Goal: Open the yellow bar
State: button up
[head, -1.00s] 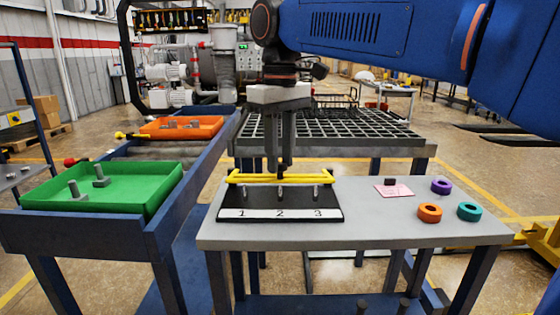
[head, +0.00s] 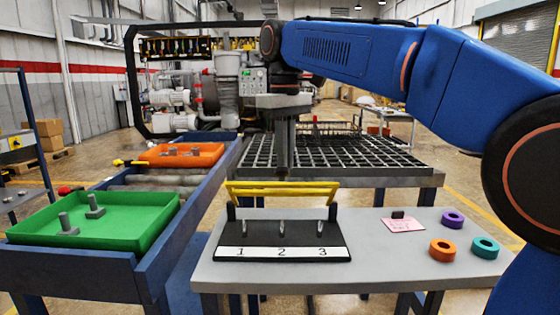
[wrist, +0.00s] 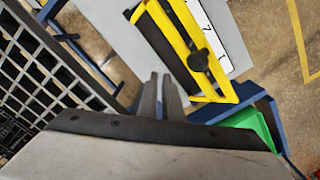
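The yellow bar (head: 330,188) is a frame hinged on a black rack (head: 241,238) with a white strip numbered 1, 2, 3. It stands raised and tilted, its long upper edge above the rack's back part. In the wrist view the yellow bar (wrist: 222,87) shows large, with a black knob (wrist: 198,61) on it. My gripper (head: 282,176) points down at the far side of the bar's upper edge. In the wrist view my gripper (wrist: 161,76) has a narrow empty gap between its fingers, beside the bar. I cannot tell whether they touch it.
The rack stands on a grey table (head: 370,262) with purple (head: 452,220), teal (head: 485,247) and orange (head: 443,250) rings and a pink note (head: 402,225) at right. A black grid table (head: 345,160) lies behind. Green (head: 130,247) and orange (head: 205,150) trays are at left.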

jog(key=o, duration=0.8)
jog(key=shift+s+r, duration=0.15)
jog(key=shift+s, duration=0.1)
jog(key=shift+a, duration=0.15)
jog(key=shift+s, duration=0.1)
notch_tip(320, 180, up, 8)
jog(key=shift+f, duration=0.2)
